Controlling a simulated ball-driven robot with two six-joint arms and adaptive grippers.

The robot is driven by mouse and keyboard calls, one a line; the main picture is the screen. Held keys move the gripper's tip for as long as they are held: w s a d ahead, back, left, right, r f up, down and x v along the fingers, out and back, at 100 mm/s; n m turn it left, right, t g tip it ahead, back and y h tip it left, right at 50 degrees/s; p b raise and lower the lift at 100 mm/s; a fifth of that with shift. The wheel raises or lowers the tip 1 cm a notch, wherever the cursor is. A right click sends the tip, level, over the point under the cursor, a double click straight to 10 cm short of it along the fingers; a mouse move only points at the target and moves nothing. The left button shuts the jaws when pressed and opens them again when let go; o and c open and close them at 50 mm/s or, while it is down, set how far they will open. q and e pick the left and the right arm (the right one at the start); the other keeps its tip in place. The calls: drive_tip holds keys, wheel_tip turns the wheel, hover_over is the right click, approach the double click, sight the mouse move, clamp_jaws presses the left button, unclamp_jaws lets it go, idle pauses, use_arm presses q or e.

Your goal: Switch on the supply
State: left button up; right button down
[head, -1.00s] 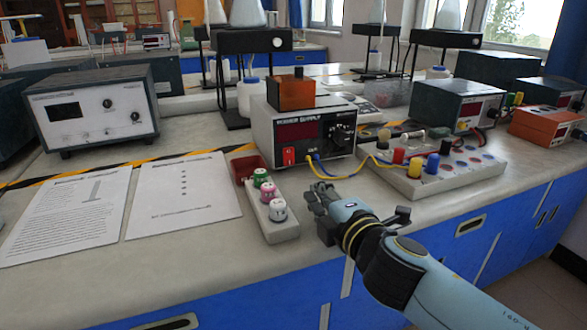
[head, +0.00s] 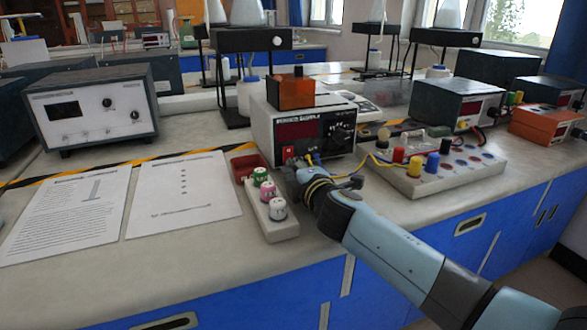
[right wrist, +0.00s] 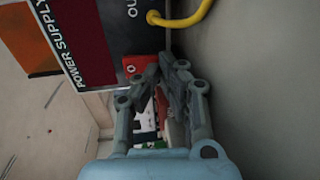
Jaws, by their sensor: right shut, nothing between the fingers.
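The power supply (head: 262,128) stands on the bench with its front panel facing me. Its red switch (head: 289,153) is at the lower left of that panel. In the right wrist view the supply's dark red display (right wrist: 95,45) and lettering appear turned sideways, and the red switch (right wrist: 138,66) shows just beyond my fingertips. My right gripper (head: 295,170) is shut and empty, low in front of the panel by the switch. Whether the fingertips touch the switch I cannot tell. The switch's position is not readable. My left gripper is out of view.
A white block with several coloured knobs (head: 270,218) and a red tray (head: 247,166) lie left of my right gripper. Yellow and blue leads run from the supply to a terminal board (head: 470,168) on the right. Paper sheets (head: 180,195) cover the bench at left.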

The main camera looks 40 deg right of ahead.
drive_tip(key=shift+w+d+f+b, duration=0.1)
drive_tip(key=shift+w+f+b, duration=0.1)
drive_tip(key=shift+w+b, duration=0.15)
drive_tip(key=shift+s+r, duration=0.1)
drive_tip(key=v, duration=1.2)
idle(0.4)
